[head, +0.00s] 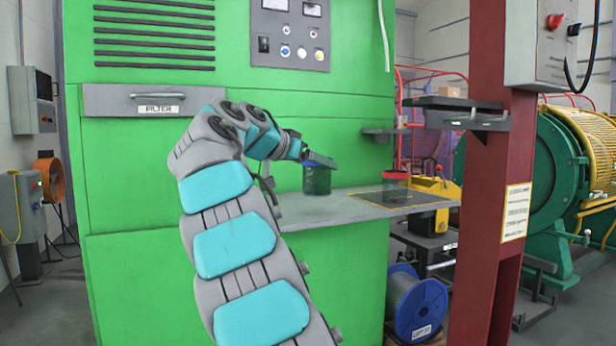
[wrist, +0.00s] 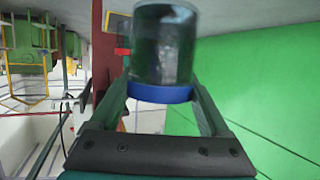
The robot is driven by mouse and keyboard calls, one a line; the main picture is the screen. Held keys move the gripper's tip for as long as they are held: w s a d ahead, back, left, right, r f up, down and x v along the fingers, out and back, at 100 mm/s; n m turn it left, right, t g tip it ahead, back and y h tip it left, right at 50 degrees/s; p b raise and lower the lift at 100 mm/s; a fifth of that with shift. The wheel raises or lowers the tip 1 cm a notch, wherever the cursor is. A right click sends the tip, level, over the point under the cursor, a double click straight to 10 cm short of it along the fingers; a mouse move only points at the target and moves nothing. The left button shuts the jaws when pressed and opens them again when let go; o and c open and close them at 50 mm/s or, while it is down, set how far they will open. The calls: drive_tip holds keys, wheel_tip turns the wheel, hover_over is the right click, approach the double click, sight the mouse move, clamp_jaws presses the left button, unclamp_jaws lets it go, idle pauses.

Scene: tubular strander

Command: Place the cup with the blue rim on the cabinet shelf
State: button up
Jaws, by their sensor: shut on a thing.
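The cup with the blue rim (head: 317,181) is dark and see-through. It is upright at the left part of the grey cabinet shelf (head: 310,213), and I cannot tell whether its base touches the shelf or hangs just above it. My gripper (head: 319,161) is shut on the cup near its rim, with the fingers from the left. In the wrist view the cup (wrist: 163,50) stands between the fingers of my gripper (wrist: 162,94), its blue rim towards the palm. Part of the rim is hidden by the gripper in the head view.
A red-rimmed cup (head: 396,186) stands on the shelf to the right, within a yellow-edged dark area (head: 365,196). A small grey ledge (head: 384,132) and dark brackets (head: 455,112) sit higher. A red post (head: 490,200) rises at right. A blue spool (head: 417,308) lies below.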

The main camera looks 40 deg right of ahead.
drive_tip(key=w+d+f, duration=0.1)
drive_tip(key=w, duration=0.1)
drive_tip(key=w+d+f+p, duration=0.1)
drive_tip(key=w+f, duration=0.1)
drive_tip(key=w, duration=0.1)
drive_tip(key=w+d+f+p, duration=0.1)
drive_tip(key=w, duration=0.2)
drive_tip(key=shift+w+d+f, duration=0.1)
drive_tip(key=shift+d+f, duration=0.05)
drive_tip(key=shift+d, duration=0.25)
drive_tip(key=shift+f, duration=0.1)
drive_tip(key=o, duration=1.5)
drive_tip(key=shift+a, duration=0.1)
drive_tip(key=p+v, duration=0.1)
drive_tip(key=v, duration=1.1)
